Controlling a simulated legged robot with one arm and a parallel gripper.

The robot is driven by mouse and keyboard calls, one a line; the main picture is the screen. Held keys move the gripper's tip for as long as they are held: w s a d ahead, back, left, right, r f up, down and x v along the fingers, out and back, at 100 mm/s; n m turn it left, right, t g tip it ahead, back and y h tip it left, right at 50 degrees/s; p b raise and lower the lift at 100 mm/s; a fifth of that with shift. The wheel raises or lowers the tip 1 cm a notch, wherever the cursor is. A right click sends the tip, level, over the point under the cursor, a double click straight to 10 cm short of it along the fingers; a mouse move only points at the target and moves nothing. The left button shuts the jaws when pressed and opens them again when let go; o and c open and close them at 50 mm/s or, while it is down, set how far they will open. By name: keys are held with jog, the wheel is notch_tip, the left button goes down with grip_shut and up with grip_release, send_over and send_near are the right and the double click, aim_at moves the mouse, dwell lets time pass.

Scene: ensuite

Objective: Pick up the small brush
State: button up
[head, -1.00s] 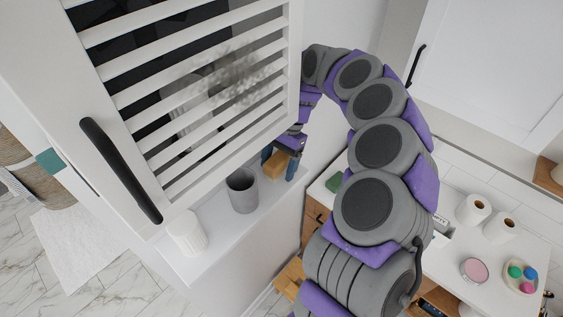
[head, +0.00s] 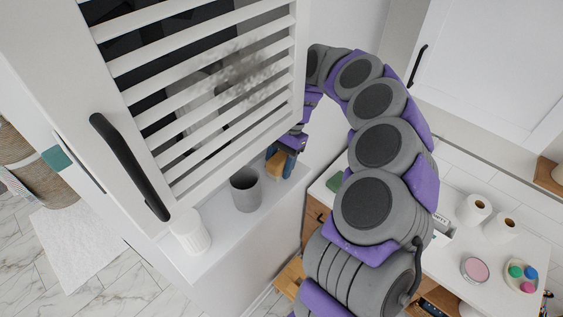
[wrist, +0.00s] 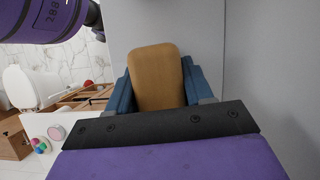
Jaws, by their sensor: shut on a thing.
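The small brush shows as a tan wooden block (wrist: 157,76) between the two blue fingers of my gripper (wrist: 160,88) in the wrist view. The fingers touch it on both sides, and its bristles are not visible. In the head view the brush (head: 278,166) is partly hidden by my gripper (head: 284,165), which is just above the white shelf (head: 222,233). I cannot tell whether the brush still touches the shelf.
A grey cup (head: 246,190) stands close left of my gripper, and a white ribbed cup (head: 190,232) stands further left. A white louvred door (head: 200,90) with a black handle hangs over the shelf. A counter (head: 455,270) with paper rolls is at right.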

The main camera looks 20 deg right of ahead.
aim_at(278, 161)
jog(key=shift+a+r, duration=0.1)
jog(key=shift+a, duration=0.05)
jog(key=shift+s+r+b, duration=0.15)
jog(key=shift+r+b, duration=0.2)
jog(key=shift+r, duration=0.05)
jog(key=r, duration=0.3)
jog(key=d+r+b, duration=0.1)
jog(key=r, duration=0.2)
jog(key=shift+s+d+r, duration=0.1)
jog(key=shift+s, duration=0.1)
jog(key=s+d+b, duration=0.2)
jog(key=s+d, duration=0.3)
jog(key=s, duration=0.3)
jog(key=s+d+b, duration=0.1)
jog(key=s+d, duration=0.4)
jog(key=s, duration=0.3)
jog(key=shift+d+b, duration=0.25)
jog(key=shift+b, duration=0.15)
